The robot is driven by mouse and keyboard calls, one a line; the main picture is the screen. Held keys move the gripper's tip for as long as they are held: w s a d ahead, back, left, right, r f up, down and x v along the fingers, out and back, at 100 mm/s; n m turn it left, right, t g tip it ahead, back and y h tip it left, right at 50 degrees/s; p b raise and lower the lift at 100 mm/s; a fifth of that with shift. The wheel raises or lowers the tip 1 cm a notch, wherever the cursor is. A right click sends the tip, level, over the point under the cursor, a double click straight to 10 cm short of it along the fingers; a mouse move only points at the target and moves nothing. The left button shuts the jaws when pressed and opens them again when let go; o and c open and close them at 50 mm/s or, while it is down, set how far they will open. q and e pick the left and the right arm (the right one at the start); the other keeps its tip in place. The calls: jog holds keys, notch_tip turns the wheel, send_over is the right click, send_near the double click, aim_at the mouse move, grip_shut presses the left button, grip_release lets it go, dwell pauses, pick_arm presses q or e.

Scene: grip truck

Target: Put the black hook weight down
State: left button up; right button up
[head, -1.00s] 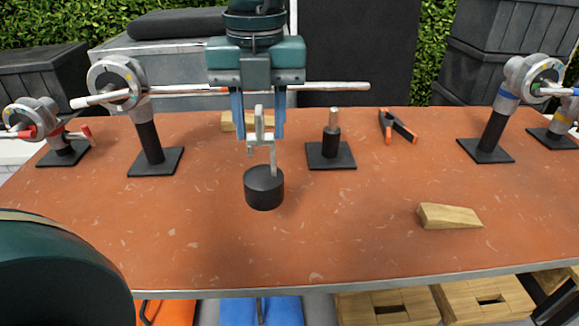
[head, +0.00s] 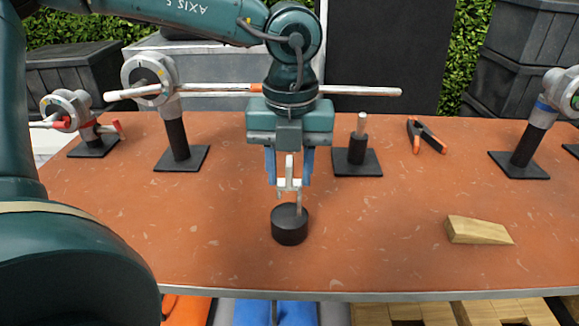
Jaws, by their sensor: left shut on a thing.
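The black hook weight (head: 290,226) is a short dark cylinder with a pale metal hook rising from its top. It is upright over the front middle of the orange-brown table (head: 200,262), low at its surface. Whether its base touches the table I cannot tell. My left gripper (head: 289,181) points down from above, its blue fingers shut on the hook. My right gripper is not in view.
A black stand with a short post (head: 357,155) is close behind right. A long pole (head: 350,91) runs behind the gripper from a clamp head on a stand (head: 176,142). Orange-tipped clamp (head: 425,136) and wooden wedge (head: 477,230) lie right. Front left table is clear.

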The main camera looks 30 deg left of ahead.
pick_arm(q)
jog(key=o, duration=1.2)
notch_tip(320, 180, up, 12)
jog(key=p, duration=0.2)
jog(key=shift+r, duration=0.15)
jog(key=shift+d, duration=0.1)
